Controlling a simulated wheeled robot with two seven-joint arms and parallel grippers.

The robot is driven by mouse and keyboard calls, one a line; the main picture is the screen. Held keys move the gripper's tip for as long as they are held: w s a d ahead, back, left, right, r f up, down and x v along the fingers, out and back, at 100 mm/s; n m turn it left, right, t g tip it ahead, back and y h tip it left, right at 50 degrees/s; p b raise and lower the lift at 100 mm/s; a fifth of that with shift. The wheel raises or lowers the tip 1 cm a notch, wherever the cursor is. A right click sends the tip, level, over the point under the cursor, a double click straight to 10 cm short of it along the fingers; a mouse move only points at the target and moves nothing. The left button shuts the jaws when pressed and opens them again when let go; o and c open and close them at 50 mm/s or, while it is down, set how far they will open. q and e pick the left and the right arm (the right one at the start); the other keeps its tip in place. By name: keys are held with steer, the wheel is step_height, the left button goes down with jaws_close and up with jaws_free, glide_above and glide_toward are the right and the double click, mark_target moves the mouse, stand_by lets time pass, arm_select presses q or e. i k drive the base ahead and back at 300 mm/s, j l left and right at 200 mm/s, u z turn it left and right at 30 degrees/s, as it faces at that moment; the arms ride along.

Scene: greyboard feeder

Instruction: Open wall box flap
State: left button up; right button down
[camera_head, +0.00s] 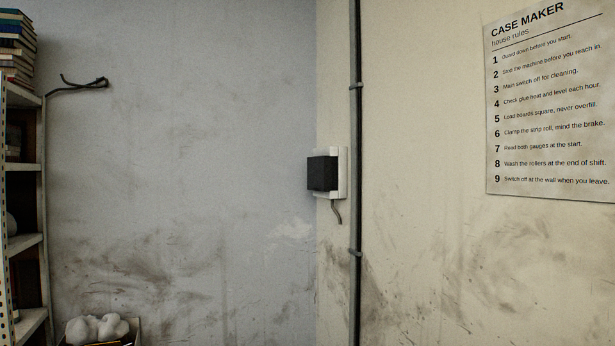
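The wall box (342,170) is a small white box mounted on the cream wall, just right of the room corner. A dark, nearly black flap (322,173) covers its front and appears closed. What lies behind the flap is hidden. A short grey cable (337,213) hangs from the bottom of the box. Neither of my grippers shows in the head view.
A dark vertical pipe (355,120) runs close beside the box on its right. A rules poster (550,100) hangs further right. A shelf (25,170) with books stands at the left edge. A carton (137,330) with white lumps is at the lower left.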

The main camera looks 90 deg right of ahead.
mark_target(322, 170)
steer(key=z, duration=2.85)
